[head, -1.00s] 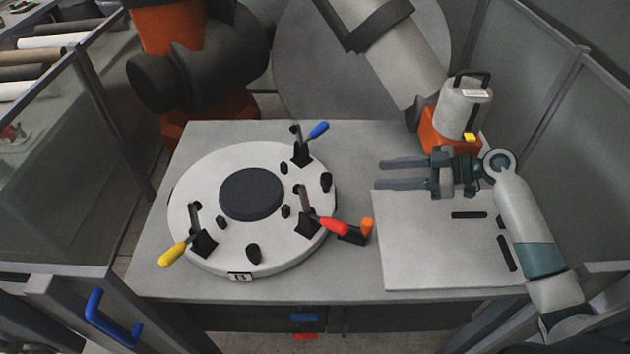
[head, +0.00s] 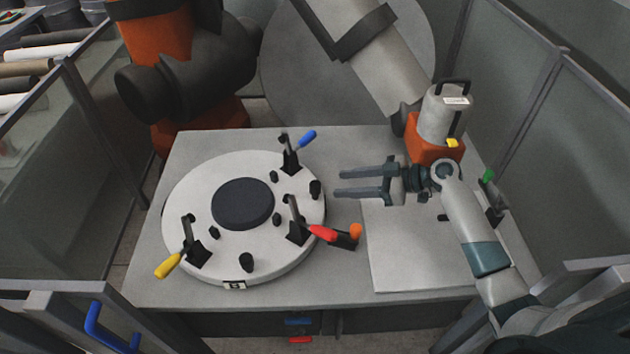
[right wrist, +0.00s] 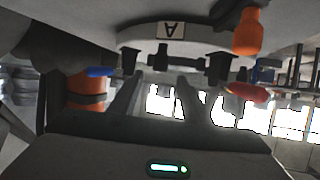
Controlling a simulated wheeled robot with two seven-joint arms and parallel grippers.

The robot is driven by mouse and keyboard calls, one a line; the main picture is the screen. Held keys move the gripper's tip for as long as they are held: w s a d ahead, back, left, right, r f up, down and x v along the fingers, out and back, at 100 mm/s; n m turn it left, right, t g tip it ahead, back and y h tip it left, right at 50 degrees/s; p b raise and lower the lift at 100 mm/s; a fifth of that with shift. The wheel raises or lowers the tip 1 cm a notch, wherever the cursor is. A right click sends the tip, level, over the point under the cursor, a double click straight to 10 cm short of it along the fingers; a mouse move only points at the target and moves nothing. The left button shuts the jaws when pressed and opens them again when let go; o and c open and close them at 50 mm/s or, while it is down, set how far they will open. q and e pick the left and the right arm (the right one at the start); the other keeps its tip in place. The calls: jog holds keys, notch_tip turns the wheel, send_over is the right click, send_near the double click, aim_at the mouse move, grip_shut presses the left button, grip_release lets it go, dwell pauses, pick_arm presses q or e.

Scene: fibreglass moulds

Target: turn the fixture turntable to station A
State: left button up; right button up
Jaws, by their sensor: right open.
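The round, pale fixture turntable (head: 205,262) sits on the left of the grey table. It carries a dark centre disc (head: 243,203) and clamps with yellow (head: 168,265), blue (head: 306,140) and red (head: 322,233) handles. A label that looks like B (head: 234,285) is on its front rim; a label A (right wrist: 171,30) shows upside down on the rim in the right wrist view. An orange-knobbed lever (head: 356,231) is beside its right edge. My right gripper (head: 340,183) is open and empty, just right of the turntable, fingers pointing left. My left gripper is out of view.
A light plate (head: 410,265) lies on the table's right half, partly under my right arm. A grey-and-orange tool (head: 440,125) stands behind my right wrist. Glass-panelled fencing (head: 575,150) closes the right side. A large orange-and-black machine arm (head: 165,60) stands behind the table.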

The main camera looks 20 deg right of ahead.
aim_at(319, 184)
jog(key=p+x, duration=0.3)
jog(key=x, duration=0.5)
jog(key=shift+w+a, duration=0.15)
jog(key=shift+a, duration=0.05)
jog(key=shift+w+a+f, duration=0.3)
jog(key=shift+a+f, duration=0.05)
jog(key=shift+a, duration=0.1)
grip_shut()
